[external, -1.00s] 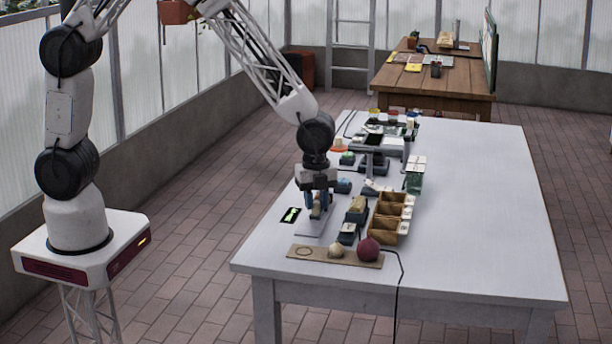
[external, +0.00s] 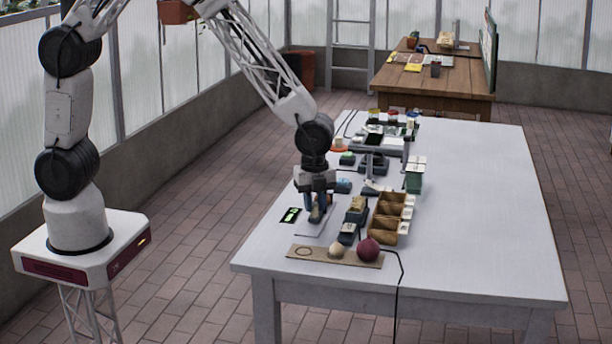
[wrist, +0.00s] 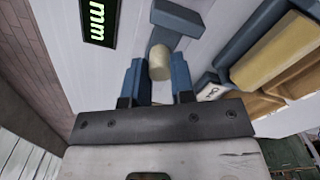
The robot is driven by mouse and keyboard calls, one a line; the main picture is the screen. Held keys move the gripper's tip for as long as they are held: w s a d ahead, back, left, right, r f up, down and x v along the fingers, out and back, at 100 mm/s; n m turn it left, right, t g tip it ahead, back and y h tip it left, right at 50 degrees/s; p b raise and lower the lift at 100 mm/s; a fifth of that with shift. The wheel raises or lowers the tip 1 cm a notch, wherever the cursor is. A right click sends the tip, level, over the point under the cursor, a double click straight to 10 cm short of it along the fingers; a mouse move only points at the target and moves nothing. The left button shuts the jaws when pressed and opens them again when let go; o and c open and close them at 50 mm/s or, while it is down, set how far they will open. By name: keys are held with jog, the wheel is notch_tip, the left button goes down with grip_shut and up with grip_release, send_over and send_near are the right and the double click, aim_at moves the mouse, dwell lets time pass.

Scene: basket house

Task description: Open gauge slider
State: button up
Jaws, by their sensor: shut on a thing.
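The gauge lies on the white table near its left edge, mostly hidden under my gripper in the external view. In the wrist view its blue-grey slider body (wrist: 178,18) lies ahead of the fingers, with a cream cylindrical knob (wrist: 160,62) between them. My gripper (external: 317,221) points down at the gauge; its two blue fingers also show in the wrist view (wrist: 158,78). It is shut on the slider, though the exact contact is hard to see.
A wooden compartment tray (external: 376,224) and small dark blocks stand close to the right. The table's right half (external: 480,210) is clear.

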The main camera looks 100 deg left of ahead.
jog(key=shift+d, duration=1.3)
jog(key=o, duration=1.6)
jog(key=shift+c, duration=0.2)
jog(key=shift+r, duration=0.2)
notch_tip(320, 180, up, 7)
jog(key=shift+f, duration=0.2)
